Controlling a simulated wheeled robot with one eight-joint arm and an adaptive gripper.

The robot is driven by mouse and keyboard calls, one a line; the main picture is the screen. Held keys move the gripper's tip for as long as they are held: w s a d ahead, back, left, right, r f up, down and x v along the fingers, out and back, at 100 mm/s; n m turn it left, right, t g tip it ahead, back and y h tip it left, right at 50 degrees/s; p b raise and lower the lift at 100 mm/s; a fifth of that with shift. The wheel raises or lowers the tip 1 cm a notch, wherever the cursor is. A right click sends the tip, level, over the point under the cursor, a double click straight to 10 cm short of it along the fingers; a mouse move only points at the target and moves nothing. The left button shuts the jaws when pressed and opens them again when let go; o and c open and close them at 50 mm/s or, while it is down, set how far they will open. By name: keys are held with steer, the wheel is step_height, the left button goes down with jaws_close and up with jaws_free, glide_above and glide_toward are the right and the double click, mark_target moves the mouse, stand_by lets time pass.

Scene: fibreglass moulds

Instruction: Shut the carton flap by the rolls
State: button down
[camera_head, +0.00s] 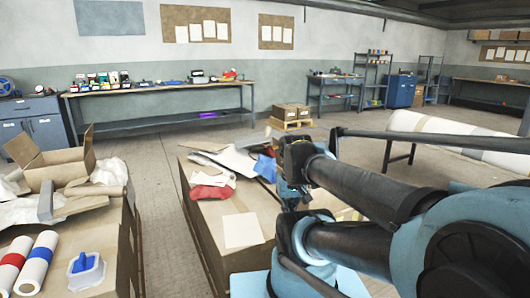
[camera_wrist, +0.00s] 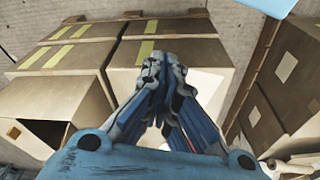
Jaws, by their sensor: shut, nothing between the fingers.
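An open brown carton (camera_head: 58,172) stands on the worktop at the left in the head view, with raised flaps at its left (camera_head: 21,150) and right (camera_head: 89,148). Two rolls, one with a red band (camera_head: 12,262) and one with a blue band (camera_head: 38,262), lie nearer the front of that worktop. My gripper (camera_wrist: 160,68) is shut and empty in the wrist view, in front of stacked cartons. My arm reaches in from the right in the head view, well away from the open carton. I cannot make out the gripper's fingers there.
Crumpled white sheeting (camera_head: 110,172) lies by the open carton. A central bench (camera_head: 214,222) holds cloths and paper. The wrist view shows taped cartons (camera_wrist: 188,52) and an open-fronted carton (camera_wrist: 60,92).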

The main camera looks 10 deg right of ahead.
steer(key=w+r+n+h, duration=0.3)
steer(key=w+r+n, duration=0.3)
steer(key=w, duration=0.4)
steer(key=w+r+n+h, duration=0.2)
steer(key=w+r+n, duration=0.35)
steer(key=w, duration=0.45)
steer(key=w+a+f+n+t+h, duration=0.1)
steer(key=w+a+n+h, duration=0.2)
steer(key=w+a+n, duration=0.5)
steer(key=w+a+n+h, duration=0.2)
steer(key=w+a, duration=0.2)
steer(key=w, duration=0.8)
steer(key=w+d+f, duration=0.1)
steer(key=d+f, duration=0.1)
steer(key=d, duration=0.3)
steer(key=w+d+f, duration=0.2)
steer(key=d+f, duration=0.1)
steer(key=d, duration=0.3)
steer(key=shift+w+d, duration=0.15)
steer(key=shift+w, duration=0.1)
